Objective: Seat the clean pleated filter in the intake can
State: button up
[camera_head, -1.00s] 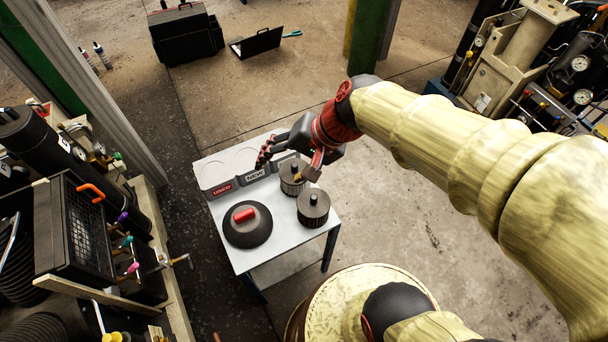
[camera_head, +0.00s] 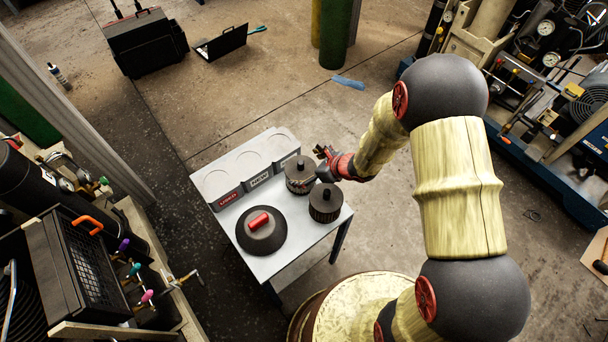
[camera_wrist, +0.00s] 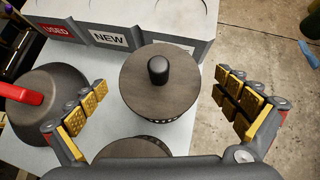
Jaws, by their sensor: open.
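Two pleated filters with dark round tops and black knobs stand on the small white table (camera_head: 283,262). One filter (camera_head: 299,172) is at the back, near the rack, and the other filter (camera_head: 325,203) is nearer the front right. In the wrist view, the back filter (camera_wrist: 159,85) lies ahead between my spread yellow-padded fingers. My gripper (camera_head: 325,163) is open and empty, close to the back filter. The front filter (camera_wrist: 134,149) is partly hidden by my gripper's body. I cannot tell which filter is clean. The intake can is not clearly identifiable.
A black domed lid with a red handle (camera_head: 260,232) sits on the table's left. A grey rack with USED and NEW labels (camera_head: 262,178) lines the back edge. Pipework and a black caged unit (camera_head: 75,262) stand left; machinery (camera_head: 548,100) stands right.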

aim_at(294, 167)
jog(key=b+x, duration=0.1)
jog(key=x, duration=0.5)
jog(key=shift+w+a+f, duration=0.1)
jog(key=shift+w+a, duration=0.15)
jog(key=shift+a, duration=0.1)
jog(key=shift+c, duration=0.8)
jog(key=c, duration=1.1)
jog(key=shift+c, duration=0.6)
